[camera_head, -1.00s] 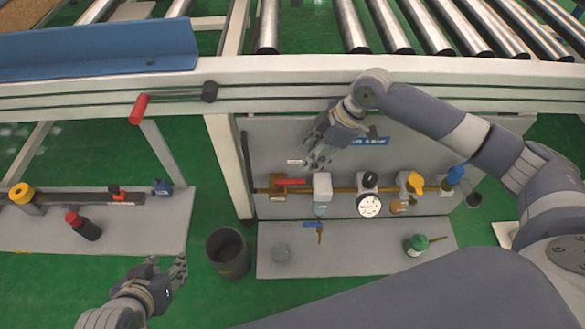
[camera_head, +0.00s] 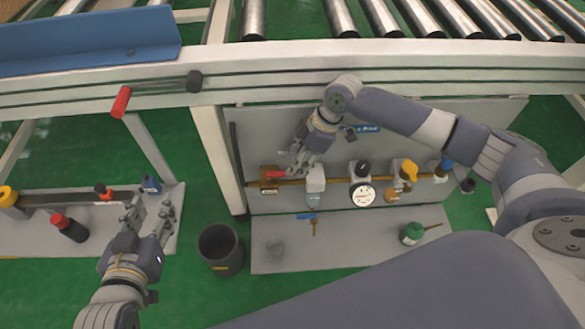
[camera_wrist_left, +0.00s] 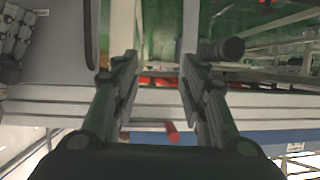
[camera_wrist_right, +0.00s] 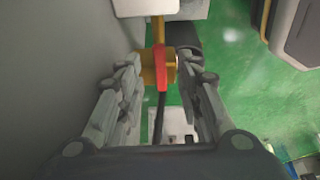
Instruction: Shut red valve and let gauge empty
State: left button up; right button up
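The red valve handle (camera_head: 275,174) sits on a brass body at the left end of the pipe on the grey panel. My right gripper (camera_head: 296,170) is right at it, partly covering it. In the right wrist view the red handle (camera_wrist_right: 160,70) lies between the two spread fingers, with space visible on both sides. The white-faced round gauge (camera_head: 362,195) is on the same pipe farther right; its reading is too small to make out. My left gripper (camera_head: 150,212) is open and empty, away from the panel, with its fingers apart in the left wrist view (camera_wrist_left: 160,75).
A white block (camera_head: 315,180) is beside the red valve, and a yellow-handled valve (camera_head: 408,170) is right of the gauge. A dark bucket (camera_head: 221,248) stands on the floor. A conveyor frame (camera_head: 300,80) runs above the panel. A red-ended lever (camera_head: 121,102) is on that frame.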

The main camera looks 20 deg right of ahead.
aim_at(282, 174)
jog(key=shift+b+x, duration=0.3)
jog(key=shift+x, duration=0.95)
pick_arm(q)
jog(key=shift+w+d+r+t+h, duration=0.25)
jog(key=shift+r+t, duration=0.25)
jog(key=shift+r, duration=0.35)
jog(key=shift+w+d+r+t+h, duration=0.15)
jog(key=shift+w+r+t, duration=0.3)
jog(key=shift+r, duration=0.4)
jog(key=shift+w+d+r+t+h, duration=0.1)
jog(key=shift+w+d+r+t, duration=0.15)
jog(key=shift+r+t, duration=0.45)
pick_arm(e)
jog(key=shift+a+f, duration=0.2)
jog(key=shift+f, duration=0.15)
pick_arm(q)
jog(key=shift+r, duration=0.15)
pick_arm(e)
grip_shut()
